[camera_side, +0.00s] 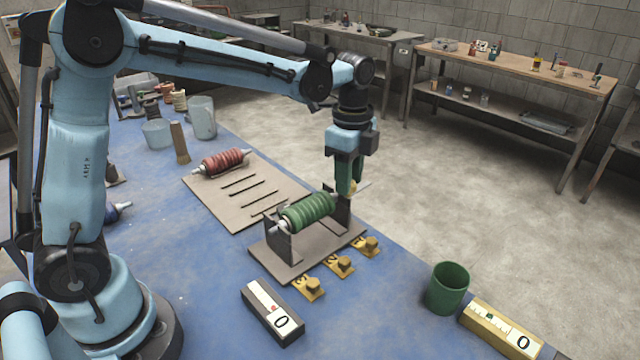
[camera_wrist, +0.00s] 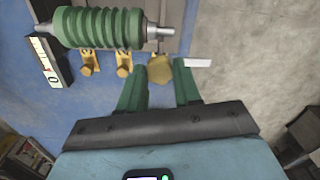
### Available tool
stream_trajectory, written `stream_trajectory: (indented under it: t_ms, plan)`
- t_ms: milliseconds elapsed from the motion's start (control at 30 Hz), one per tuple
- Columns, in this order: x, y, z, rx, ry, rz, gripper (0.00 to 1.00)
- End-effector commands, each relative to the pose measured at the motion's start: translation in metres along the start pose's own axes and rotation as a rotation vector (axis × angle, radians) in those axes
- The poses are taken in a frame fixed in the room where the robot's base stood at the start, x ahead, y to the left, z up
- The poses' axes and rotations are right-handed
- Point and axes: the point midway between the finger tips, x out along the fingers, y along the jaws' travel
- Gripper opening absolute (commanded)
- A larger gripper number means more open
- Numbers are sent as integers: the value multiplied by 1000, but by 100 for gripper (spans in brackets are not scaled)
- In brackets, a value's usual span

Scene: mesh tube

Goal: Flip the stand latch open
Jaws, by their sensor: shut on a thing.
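The stand (camera_side: 290,262) is a brown base plate with upright brackets, holding a green ribbed roll (camera_side: 305,212) on a metal shaft. The roll also shows at the top left of the wrist view (camera_wrist: 98,28). My gripper (camera_side: 347,192) points down at the stand's far right end. In the wrist view, its green fingers (camera_wrist: 160,70) stand on either side of a yellow knob-like piece (camera_wrist: 160,68), which seems to be the stand latch. A pale flat strip (camera_wrist: 197,62) shows beside the right finger. The fingers partly hide the latch, and its angle is unclear.
Several yellow numbered tags with knobs (camera_side: 340,265) lie in front of the stand. A box marked 0 (camera_side: 272,312), a green cup (camera_side: 447,288) and a yellow box (camera_side: 500,328) stand nearby. A red roll (camera_side: 222,162) lies on a board behind left.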

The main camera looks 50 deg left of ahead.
Motion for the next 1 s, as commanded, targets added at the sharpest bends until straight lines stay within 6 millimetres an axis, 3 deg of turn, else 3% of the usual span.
stream_trajectory:
  t_ms: [267, 300, 433, 767, 1000]
  plan:
    - [0, 0, -1, 0, 3, -2, 3]
    - [0, 0, -1, 0, 3, -2, 38]
    - [0, 0, -1, 0, 2, -1, 58]
    - [-2, 0, 0, -1, 1, 0, 58]
    - [-27, 0, 0, -1, 1, 0, 58]
